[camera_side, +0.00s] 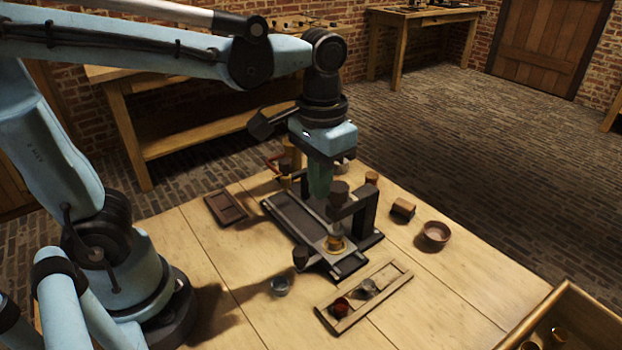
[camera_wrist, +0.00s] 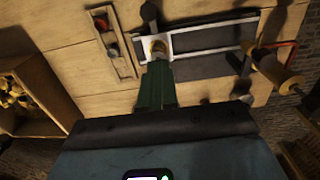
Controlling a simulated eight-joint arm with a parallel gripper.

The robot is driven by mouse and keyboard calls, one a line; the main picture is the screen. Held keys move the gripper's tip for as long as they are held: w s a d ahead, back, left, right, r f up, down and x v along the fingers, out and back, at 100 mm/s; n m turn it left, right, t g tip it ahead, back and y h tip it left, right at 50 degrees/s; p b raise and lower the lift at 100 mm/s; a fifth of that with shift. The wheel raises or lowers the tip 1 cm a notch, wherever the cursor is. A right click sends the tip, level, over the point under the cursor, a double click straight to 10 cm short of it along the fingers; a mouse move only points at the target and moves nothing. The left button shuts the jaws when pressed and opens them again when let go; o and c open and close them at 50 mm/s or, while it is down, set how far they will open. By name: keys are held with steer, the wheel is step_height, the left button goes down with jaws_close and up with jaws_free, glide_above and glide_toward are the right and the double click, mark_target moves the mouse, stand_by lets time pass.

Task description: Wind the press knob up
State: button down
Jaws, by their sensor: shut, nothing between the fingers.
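The press (camera_side: 366,212) is a dark bracket frame on a long dark base on the table. Its dark round knob (camera_side: 339,189) appears to sit on top of the bracket in the side view. My gripper (camera_side: 319,192) has green fingers, shut and empty, pointing down just left of the knob in the side view. I cannot tell whether they touch it. The fingers (camera_wrist: 157,66) partly cover the press area in the wrist view.
A wooden tray (camera_side: 383,312) holds a red jar (camera_side: 340,307) and a clear jar (camera_side: 369,287). A glass jar (camera_side: 279,286) stands left of it. A crate (camera_side: 575,300) holds brass pieces.

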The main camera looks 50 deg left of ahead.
steer(key=shift+w+d, duration=0.1)
steer(key=shift+d, duration=0.55)
stand_by(0.3)
step_height(320, 180, up, 6)
steer(key=s, duration=0.1)
stand_by(0.7)
steer(key=a+f+t, duration=0.7)
steer(key=a+f, duration=0.1)
stand_by(0.3)
